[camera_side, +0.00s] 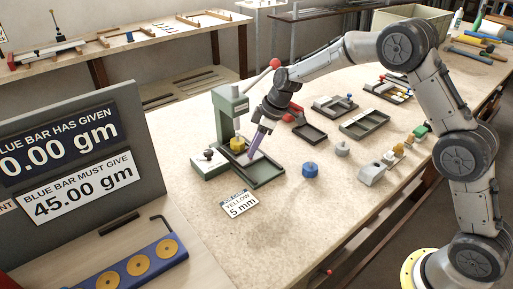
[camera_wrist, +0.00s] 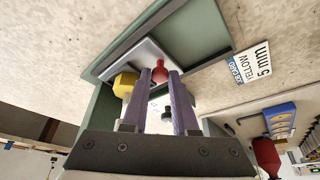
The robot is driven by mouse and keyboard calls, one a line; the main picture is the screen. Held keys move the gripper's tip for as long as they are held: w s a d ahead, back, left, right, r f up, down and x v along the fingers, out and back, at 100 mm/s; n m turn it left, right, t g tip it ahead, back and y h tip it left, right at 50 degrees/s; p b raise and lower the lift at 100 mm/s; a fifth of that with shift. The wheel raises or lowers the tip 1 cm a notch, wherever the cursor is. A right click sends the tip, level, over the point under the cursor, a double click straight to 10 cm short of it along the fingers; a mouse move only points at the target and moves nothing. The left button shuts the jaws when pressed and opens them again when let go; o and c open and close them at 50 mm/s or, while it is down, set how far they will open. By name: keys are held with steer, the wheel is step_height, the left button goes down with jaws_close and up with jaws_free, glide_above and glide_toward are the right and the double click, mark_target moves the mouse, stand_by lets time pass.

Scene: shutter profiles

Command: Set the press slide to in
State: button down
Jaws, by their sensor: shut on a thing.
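The green press (camera_side: 231,118) stands on the bench in the side view, with a green tray at its base (camera_side: 266,176). In the wrist view a grey slide plate (camera_wrist: 143,58) lies in the tray and carries a red knob (camera_wrist: 159,72). My gripper (camera_side: 250,156) reaches down over the tray. Its purple fingers (camera_wrist: 160,76) are on either side of the red knob and shut on it. A yellow block (camera_side: 237,145) sits under the press head; it also shows in the wrist view (camera_wrist: 125,84), left of the fingers. The fingers hide part of the slide plate.
A "YELLOW 5 mm" card (camera_side: 239,204) lies in front of the tray. A blue round piece (camera_side: 310,169) stands to the right. The press lever ends in a red ball (camera_side: 275,63) close to my arm. Parts trays (camera_side: 364,124) lie further right. The front bench is mostly clear.

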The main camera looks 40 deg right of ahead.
steer(key=shift+w+r, duration=0.1)
steer(key=shift+w, duration=0.15)
steer(key=c, duration=0.9)
jaws_free()
steer(key=shift+c, duration=0.2)
steer(key=shift+o, duration=1.3)
steer(key=v, duration=1.3)
steer(key=shift+s+r, duration=0.25)
steer(key=shift+s, duration=0.05)
steer(key=shift+d, duration=0.1)
